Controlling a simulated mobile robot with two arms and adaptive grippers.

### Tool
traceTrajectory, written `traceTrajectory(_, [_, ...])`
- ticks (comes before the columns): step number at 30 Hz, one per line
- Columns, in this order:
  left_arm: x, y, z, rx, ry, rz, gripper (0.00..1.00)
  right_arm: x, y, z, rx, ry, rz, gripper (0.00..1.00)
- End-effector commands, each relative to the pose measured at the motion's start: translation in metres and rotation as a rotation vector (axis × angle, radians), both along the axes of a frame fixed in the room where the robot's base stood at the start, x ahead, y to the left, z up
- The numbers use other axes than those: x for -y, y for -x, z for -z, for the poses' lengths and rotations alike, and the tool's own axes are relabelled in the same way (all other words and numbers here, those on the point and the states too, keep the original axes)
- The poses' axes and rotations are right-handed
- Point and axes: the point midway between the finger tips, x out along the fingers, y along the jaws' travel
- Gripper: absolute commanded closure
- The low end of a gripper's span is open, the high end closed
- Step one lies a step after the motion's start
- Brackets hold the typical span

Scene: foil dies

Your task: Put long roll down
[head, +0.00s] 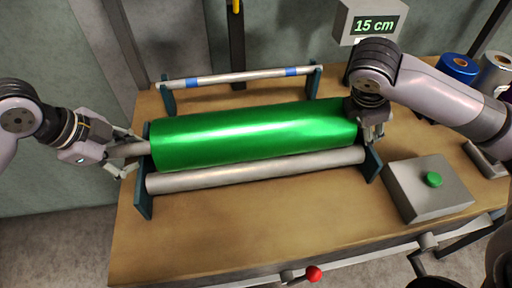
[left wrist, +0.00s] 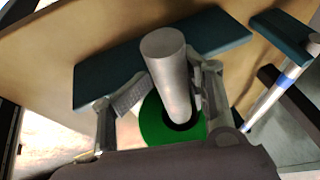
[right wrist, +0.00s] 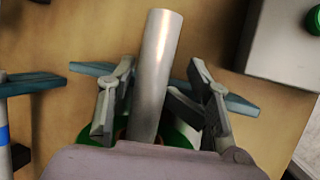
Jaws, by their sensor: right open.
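The long roll (head: 250,134) is a shiny green cylinder. It lies level between the dark teal end plates of a stand, just behind a bare grey roller (head: 255,170). Its grey core sticks out at both ends. My left gripper (head: 119,157) is at the left end, its fingers spread on either side of the core end (left wrist: 168,75). My right gripper (head: 373,133) is at the right end, open, with the core end (right wrist: 155,75) between its fingers and a gap on each side. Whether the core touches its supports is hidden.
A thin bar with blue bands (head: 240,77) spans a rack behind. A grey box with a green button (head: 434,180) stands at right. A display reading 15 cm (head: 375,25) and small blue and silver rolls are at back right. A red knob (head: 314,273) is at the front edge.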

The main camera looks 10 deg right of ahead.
Motion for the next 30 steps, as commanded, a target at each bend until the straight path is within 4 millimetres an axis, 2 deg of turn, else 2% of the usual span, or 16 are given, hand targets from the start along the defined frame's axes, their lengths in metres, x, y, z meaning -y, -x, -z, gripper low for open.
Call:
traceTrajectory(1, [-0.002, 0.001, -0.005, 0.005, 0.0, -0.001, 0.58, 0.0, 0.002, 0.006, -0.014, 0.001, -0.002, 0.54])
traceTrajectory(9, [-0.017, 0.012, -0.045, 0.017, 0.004, 0.0, 0.58, -0.001, 0.001, 0.006, -0.013, 0.001, -0.002, 0.54])
traceTrajectory(15, [-0.024, 0.019, -0.066, 0.018, 0.006, 0.002, 0.58, -0.001, 0.001, 0.005, -0.012, 0.001, -0.003, 0.54])
traceTrajectory(22, [-0.026, 0.021, -0.071, 0.018, 0.007, 0.003, 0.58, -0.003, 0.002, -0.001, -0.007, 0.0, -0.004, 0.54])
traceTrajectory(30, [-0.026, 0.021, -0.072, 0.019, 0.008, 0.003, 0.58, -0.011, 0.007, -0.024, 0.003, 0.001, -0.003, 0.54])
